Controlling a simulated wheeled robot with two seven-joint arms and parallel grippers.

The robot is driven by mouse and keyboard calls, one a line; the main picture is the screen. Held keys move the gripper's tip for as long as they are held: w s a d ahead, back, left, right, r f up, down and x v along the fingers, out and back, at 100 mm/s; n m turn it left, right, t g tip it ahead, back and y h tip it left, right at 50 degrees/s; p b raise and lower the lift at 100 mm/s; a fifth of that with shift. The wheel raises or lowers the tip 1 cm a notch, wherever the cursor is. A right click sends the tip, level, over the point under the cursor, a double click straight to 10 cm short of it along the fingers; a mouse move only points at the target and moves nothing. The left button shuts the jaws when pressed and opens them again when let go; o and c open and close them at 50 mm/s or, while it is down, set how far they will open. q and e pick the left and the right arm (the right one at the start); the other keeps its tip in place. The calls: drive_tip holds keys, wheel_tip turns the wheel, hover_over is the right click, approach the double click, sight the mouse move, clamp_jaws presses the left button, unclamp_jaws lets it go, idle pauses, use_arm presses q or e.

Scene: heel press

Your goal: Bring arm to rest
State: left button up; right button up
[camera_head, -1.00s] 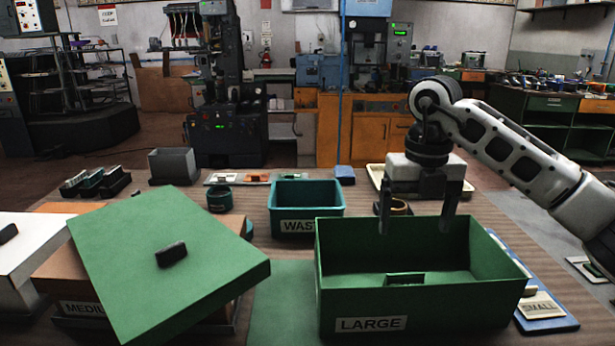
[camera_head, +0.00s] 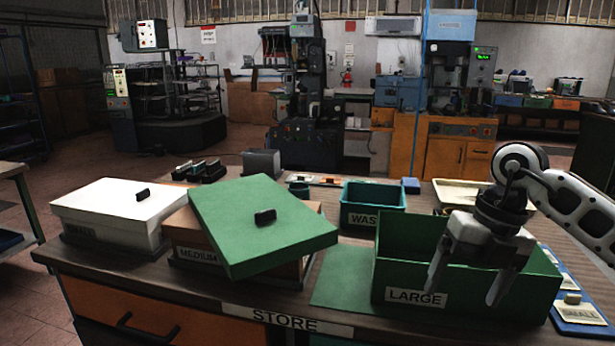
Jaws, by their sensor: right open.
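My right gripper (camera_head: 468,277) is open and empty. It hangs over the front right part of the green box labelled LARGE (camera_head: 400,278), with its fingers pointing down in front of the box in the picture. Its arm comes in from the right. I cannot tell how high the fingers are above the box. The gripper and arm hide part of the box's inside and front wall. My left gripper is not in view.
A green lid (camera_head: 262,238) lies tilted on the MEDIUM box (camera_head: 196,252). A white lidded box (camera_head: 108,208) stands at the left. A teal WASTE bin (camera_head: 372,205) stands behind the LARGE box. A blue board with a SMALL label (camera_head: 581,313) lies at the right.

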drive_tip(key=s+a+f+m+t+y, duration=0.1)
drive_tip(key=s+a+m+t+y, duration=0.2)
drive_tip(key=a+y, duration=0.75)
drive_tip(key=s+a+m+t+y, duration=0.15)
drive_tip(key=s+a+y, duration=0.25)
drive_tip(key=a+y, duration=0.65)
drive_tip(key=w+d+f+m+t+h, duration=0.1)
drive_tip(key=d+f+m+t+h, duration=0.2)
drive_tip(key=f+m+t+h, duration=0.5)
drive_tip(key=d+f+m+t+h, duration=0.2)
drive_tip(key=m+t+h, duration=0.35)
drive_tip(key=m, duration=0.65)
drive_tip(key=s+d+f+m+g+h, duration=0.3)
drive_tip(key=s+f, duration=0.3)
drive_tip(key=f, duration=0.2)
drive_tip(key=s+d+f+m+g+h, duration=0.3)
drive_tip(key=s+f+m+g+h, duration=0.1)
drive_tip(key=f, duration=0.5)
drive_tip(key=s+m, duration=0.1)
drive_tip(key=s, duration=0.1)
drive_tip(key=shift+s+d+f, duration=0.2)
drive_tip(key=shift+s+d, duration=0.05)
drive_tip(key=shift+s, duration=0.15)
